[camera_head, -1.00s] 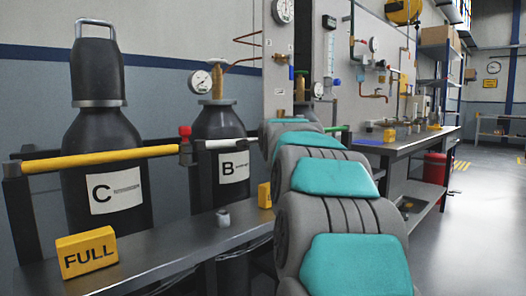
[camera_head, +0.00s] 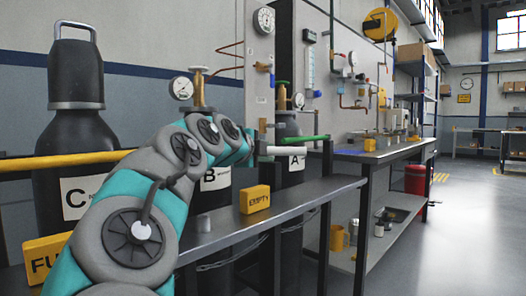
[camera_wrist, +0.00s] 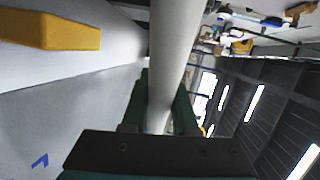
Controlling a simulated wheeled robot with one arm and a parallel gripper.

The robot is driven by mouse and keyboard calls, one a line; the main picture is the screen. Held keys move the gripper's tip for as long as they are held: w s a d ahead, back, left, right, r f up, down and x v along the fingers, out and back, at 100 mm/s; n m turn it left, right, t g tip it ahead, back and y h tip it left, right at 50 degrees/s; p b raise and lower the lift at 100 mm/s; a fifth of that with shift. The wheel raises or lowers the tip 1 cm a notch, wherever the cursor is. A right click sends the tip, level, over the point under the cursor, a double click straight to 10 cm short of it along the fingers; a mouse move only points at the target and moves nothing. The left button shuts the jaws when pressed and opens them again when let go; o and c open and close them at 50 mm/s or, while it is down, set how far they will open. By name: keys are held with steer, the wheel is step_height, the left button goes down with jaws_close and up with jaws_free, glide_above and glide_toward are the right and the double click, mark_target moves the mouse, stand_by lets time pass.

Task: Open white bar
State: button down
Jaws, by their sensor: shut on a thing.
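The white bar (camera_head: 287,150) shows as a short pale length just below the green bar (camera_head: 308,139), in front of cylinder A. In the wrist view the white bar (camera_wrist: 173,55) runs from the top down between the dark fingers of my gripper (camera_wrist: 158,108). My gripper (camera_head: 252,148) is shut on the bar near its left visible end in the head view. My arm hides the bar's far left part and much of cylinder B (camera_head: 216,180). I cannot tell how far the bar is turned.
A yellow EMPTY block (camera_head: 255,199) and a small grey piece (camera_head: 203,223) stand on the metal shelf (camera_head: 300,195) below. The yellow bar (camera_head: 65,160) crosses cylinder C (camera_head: 75,130). A workbench (camera_head: 385,152) stands beyond; open floor lies at right.

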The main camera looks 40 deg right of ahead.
steer(key=s+a+m+g+p, duration=0.2)
steer(key=s+a+m+g, duration=0.3)
steer(key=s+a+g, duration=0.1)
steer(key=shift+s+a+m+g+h+p, duration=0.15)
steer(key=shift+a+m+g+h+p, duration=0.2)
steer(key=shift+a+g, duration=0.75)
steer(key=shift+a, duration=0.25)
steer(key=c, duration=0.7)
jaws_free()
steer(key=shift+a, duration=0.1)
steer(key=v, duration=0.7)
steer(key=shift+a+r, duration=0.1)
steer(key=shift+a, duration=0.2)
